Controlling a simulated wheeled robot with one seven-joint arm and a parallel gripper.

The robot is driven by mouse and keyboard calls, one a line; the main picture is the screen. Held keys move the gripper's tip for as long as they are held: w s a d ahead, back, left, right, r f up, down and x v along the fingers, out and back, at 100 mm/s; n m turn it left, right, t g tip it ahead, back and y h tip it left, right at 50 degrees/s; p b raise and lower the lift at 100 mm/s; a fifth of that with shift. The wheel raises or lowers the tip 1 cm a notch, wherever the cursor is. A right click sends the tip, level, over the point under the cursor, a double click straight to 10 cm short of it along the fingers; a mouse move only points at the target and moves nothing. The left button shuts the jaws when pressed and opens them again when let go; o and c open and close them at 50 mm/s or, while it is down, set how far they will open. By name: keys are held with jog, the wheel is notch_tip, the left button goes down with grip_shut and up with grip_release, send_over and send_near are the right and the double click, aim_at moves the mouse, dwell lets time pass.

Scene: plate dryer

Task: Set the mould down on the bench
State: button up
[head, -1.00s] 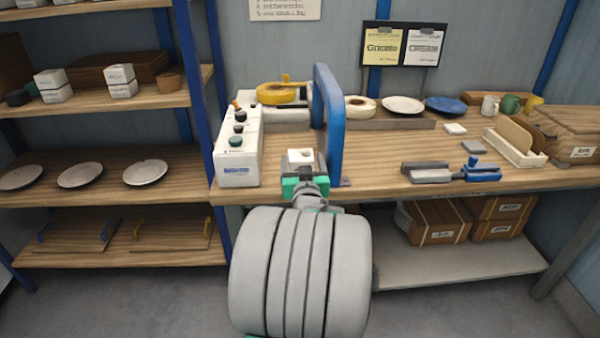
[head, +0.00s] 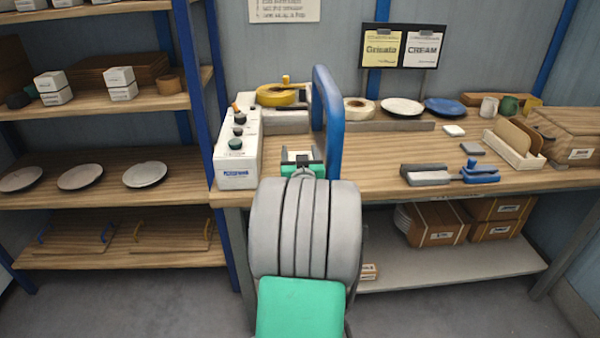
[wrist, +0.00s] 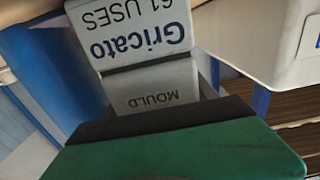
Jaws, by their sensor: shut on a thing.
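The mould (wrist: 150,88) is a pale block marked "MOULD" in the wrist view, with a white face (wrist: 132,32) reading "Gricato 61 USES". In the head view only its small pale top (head: 299,155) shows. My gripper (head: 302,166), with green jaws and dark pads, is shut on it. A green jaw fills the bottom of the wrist view and hides the mould's near end. I cannot tell whether the mould touches the bench.
A blue arch (head: 329,125) stands close right of my gripper. A white control box (head: 238,160) with knobs stands to the left. A yellow ring (head: 278,96) lies behind. A grey block (head: 426,174) and a blue tool (head: 480,174) lie right; bench between arch and block is clear.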

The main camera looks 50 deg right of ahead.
grip_shut()
jog(key=shift+r, duration=0.1)
dwell(0.3)
jog(key=shift+r, duration=0.1)
